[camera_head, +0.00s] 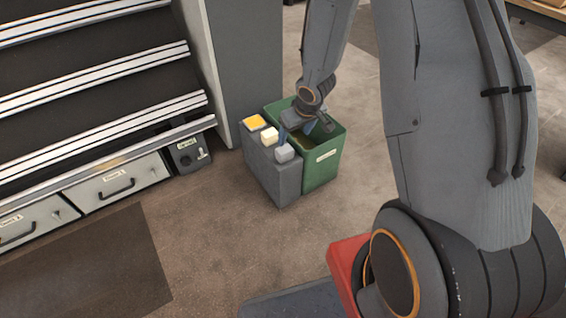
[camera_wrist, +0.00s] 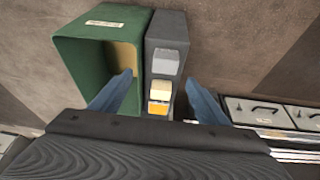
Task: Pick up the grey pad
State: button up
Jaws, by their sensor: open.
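The grey pad (camera_head: 284,153) is a small light grey block at the near end of the top of a dark grey stand (camera_head: 282,185). In the wrist view the grey pad (camera_wrist: 166,62) lies ahead of my fingertips, between their lines. A cream pad (camera_head: 269,135) and a yellow pad (camera_head: 254,122) sit in a row behind it on the same stand. My gripper (camera_head: 305,127) is above the stand and green bin. In the wrist view my gripper (camera_wrist: 159,82) is open and empty, its blue fingers on either side of the stand.
A green open bin (camera_head: 322,170) with a label stands against the stand's right side. A grey panel (camera_head: 240,60) rises behind them. Steps with drawers (camera_head: 115,185) are at the left.

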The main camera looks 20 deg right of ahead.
jog(key=b, duration=0.2)
send_over(285, 150)
jog(key=s+d, duration=0.1)
jog(key=s, duration=0.2)
notch_tip(285, 150, down, 5)
jog(key=shift+y, duration=0.3)
jog(key=shift+w+b+x, duration=0.15)
jog(key=shift+b+x, duration=0.95)
jog(key=shift+x, duration=0.9)
jog(key=shift+w+b+x, duration=0.15)
jog(key=shift+b+x, duration=0.95)
jog(key=shift+x, duration=0.95)
jog(key=shift+r, duration=0.25)
jog(key=c, duration=1.2)
jog(key=shift+r, duration=0.1)
notch_tip(285, 150, up, 10)
jog(key=p, duration=0.8)
